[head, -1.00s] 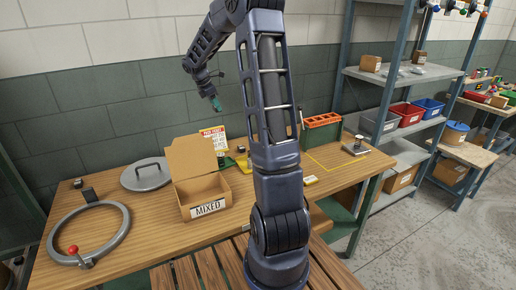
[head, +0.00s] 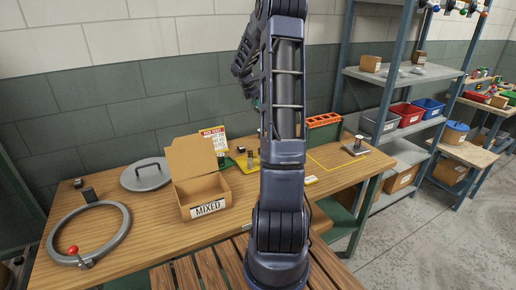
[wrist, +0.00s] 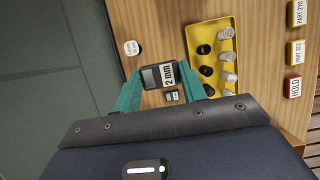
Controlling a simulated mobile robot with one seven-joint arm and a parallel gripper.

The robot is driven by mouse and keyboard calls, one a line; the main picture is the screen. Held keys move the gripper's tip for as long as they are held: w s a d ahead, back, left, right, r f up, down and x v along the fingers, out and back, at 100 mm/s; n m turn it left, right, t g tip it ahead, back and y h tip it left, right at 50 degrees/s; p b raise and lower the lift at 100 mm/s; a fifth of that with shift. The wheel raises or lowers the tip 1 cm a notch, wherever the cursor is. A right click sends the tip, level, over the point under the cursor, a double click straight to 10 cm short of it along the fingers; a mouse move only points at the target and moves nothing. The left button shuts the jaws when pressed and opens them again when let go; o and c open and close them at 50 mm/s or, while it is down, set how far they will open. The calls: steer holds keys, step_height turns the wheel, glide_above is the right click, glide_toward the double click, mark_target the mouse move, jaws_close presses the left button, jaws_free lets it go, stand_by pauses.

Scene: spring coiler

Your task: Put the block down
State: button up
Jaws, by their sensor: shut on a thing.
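The block (wrist: 164,78) is dark with a white "2 mm" label. In the wrist view it sits between the teal fingers of my gripper (wrist: 167,83), which is shut on it. The wooden bench (wrist: 152,105) shows beyond it; the gap between block and bench cannot be judged. In the head view my arm hides the block and most of the gripper.
A yellow tray (wrist: 219,19) with several black and pale cylinders lies right of the block. Labelled tiles, including HOLD (wrist: 292,88), stand farther right. The head view shows a MIXED box (head: 185,212), a round lid (head: 146,174) and a grey ring (head: 122,225).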

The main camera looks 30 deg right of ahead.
mark_target(257, 147)
step_height(257, 147, down, 21)
steer(key=shift+a+r, duration=0.1)
steer(key=shift+r, duration=0.05)
stand_by(0.5)
steer(key=o, duration=1.1)
